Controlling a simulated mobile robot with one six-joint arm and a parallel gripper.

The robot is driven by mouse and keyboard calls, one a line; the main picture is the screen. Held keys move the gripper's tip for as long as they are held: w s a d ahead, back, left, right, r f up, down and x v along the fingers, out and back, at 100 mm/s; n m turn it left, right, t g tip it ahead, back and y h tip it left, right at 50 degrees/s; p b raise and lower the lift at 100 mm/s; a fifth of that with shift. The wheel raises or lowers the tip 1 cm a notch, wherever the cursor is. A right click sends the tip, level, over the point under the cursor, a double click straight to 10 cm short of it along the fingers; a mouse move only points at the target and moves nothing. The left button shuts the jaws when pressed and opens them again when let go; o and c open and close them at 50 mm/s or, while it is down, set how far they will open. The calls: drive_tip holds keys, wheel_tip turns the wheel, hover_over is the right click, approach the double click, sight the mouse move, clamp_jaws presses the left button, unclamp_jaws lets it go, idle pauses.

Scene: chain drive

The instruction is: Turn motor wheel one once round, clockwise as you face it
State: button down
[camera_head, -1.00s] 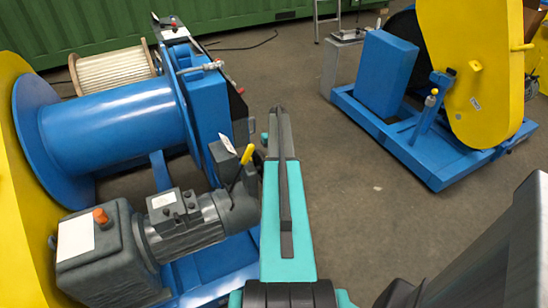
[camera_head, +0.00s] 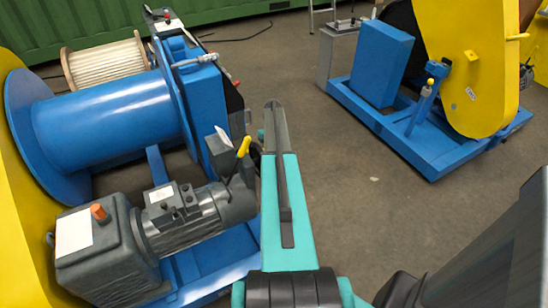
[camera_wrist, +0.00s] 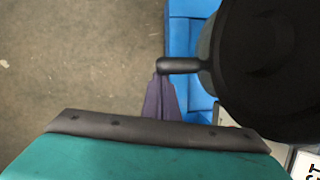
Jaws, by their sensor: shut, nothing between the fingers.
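In the wrist view a large black round wheel (camera_wrist: 275,60) fills the upper right, with a short dark handle (camera_wrist: 180,65) sticking out to the left from it. I take this for motor wheel one; no number shows on it. My gripper (camera_wrist: 159,78) appears as narrow purple-grey fingers, shut and empty. Their tips are right by the handle's free end; I cannot tell whether they touch it. In the head view the grey motor (camera_head: 185,220) lies left of my teal arm. The wheel cannot be made out there, and my fingertips are not clear.
A blue winch drum (camera_head: 110,120) stands behind the motor on a blue frame. A yellow lever (camera_head: 243,147) rises at the motor's right end. A second blue machine with a yellow guard (camera_head: 465,70) stands at right. Bare concrete floor (camera_head: 350,220) lies between the machines.

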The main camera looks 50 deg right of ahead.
drive_tip(key=shift+s+a+f, duration=0.2)
drive_tip(key=shift+s+f, duration=0.05)
drive_tip(key=shift+s, duration=0.1)
idle(1.5)
idle(0.6)
drive_tip(key=shift+w+d, duration=0.1)
